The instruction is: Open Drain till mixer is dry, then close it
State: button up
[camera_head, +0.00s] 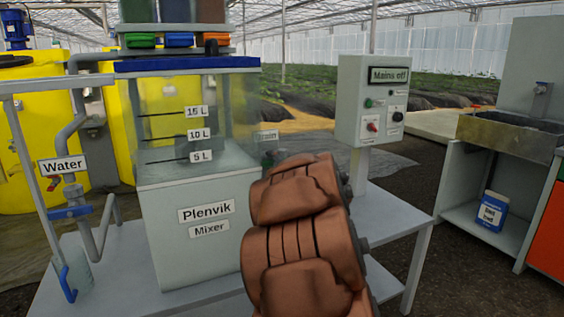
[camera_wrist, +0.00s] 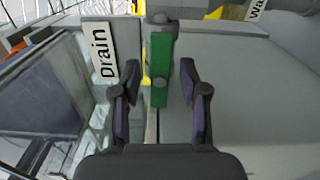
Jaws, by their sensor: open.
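The mixer (camera_head: 205,215) is a grey box labelled Plenvik Mixer with a clear upper part marked 5 L, 10 L and 15 L. Its contents look pale near the 5 L mark; the exact level is hard to tell. The green drain handle (camera_wrist: 160,68) lies between the fingers of my gripper (camera_wrist: 159,85), which is open with a gap on both sides. In the head view my brown arm hides the gripper and most of the drain.
The Water label (camera_head: 62,165) and a blue valve handle (camera_head: 69,212) are at the left. Yellow tanks (camera_head: 30,150) stand behind. A sink (camera_head: 510,137) with a blue-white container (camera_head: 492,212) below is at right.

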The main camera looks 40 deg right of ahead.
jog(key=v, duration=1.2)
jog(key=shift+r, duration=0.1)
dwell(0.4)
